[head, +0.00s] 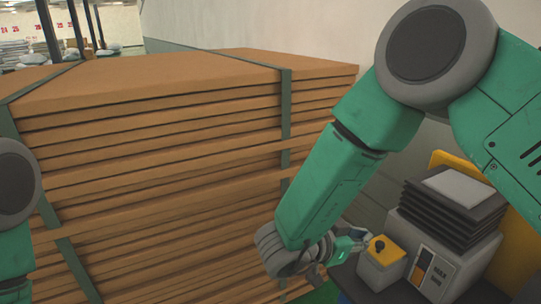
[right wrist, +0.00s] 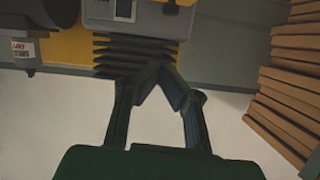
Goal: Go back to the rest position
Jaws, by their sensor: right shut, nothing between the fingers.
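My right arm, green with grey joints, reaches down from the upper right in the head view. My right gripper (head: 343,254) is at its lower end, beside a small yellow-topped box. In the right wrist view the fingers of the right gripper (right wrist: 156,72) meet at their tips, shut with nothing between them. Part of my left arm shows at the left edge of the head view; its gripper is out of the frame.
A large stack of brown boards (head: 190,120) with green straps fills the left and middle. The yellow-topped box (head: 385,255) and a grey machine with black bellows (head: 440,255) stand at the lower right. A pale wall (head: 290,25) rises behind.

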